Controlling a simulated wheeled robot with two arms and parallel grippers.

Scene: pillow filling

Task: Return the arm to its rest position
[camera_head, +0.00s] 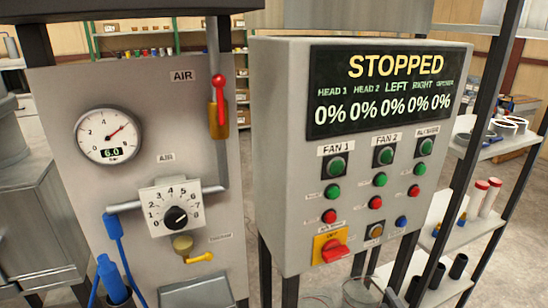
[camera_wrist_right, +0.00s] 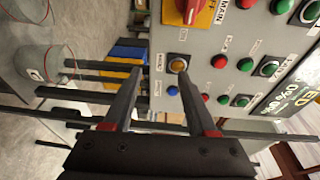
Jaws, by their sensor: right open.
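My right gripper (camera_wrist_right: 159,70) shows in the wrist view as two long dark fingers with red marks, spread apart with nothing between them. The fingers point toward the lower part of the control box (camera_wrist_right: 225,45), near an amber button (camera_wrist_right: 178,65) and a blue button (camera_wrist_right: 172,90). I cannot tell how far the tips are from the box, and I see no clear contact. In the head view, the control box (camera_head: 285,150) shows "STOPPED" and 0% readings on its display (camera_head: 380,90). My left gripper is not in either view.
An air panel (camera_head: 80,180) with a gauge (camera_head: 108,135), a dial (camera_head: 176,217) and a red-handled valve (camera_head: 218,100) stands left of the box. A red rotary switch (camera_head: 333,250) sits low on the box. Metal shelves (camera_head: 470,235) with bottles stand at the right.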

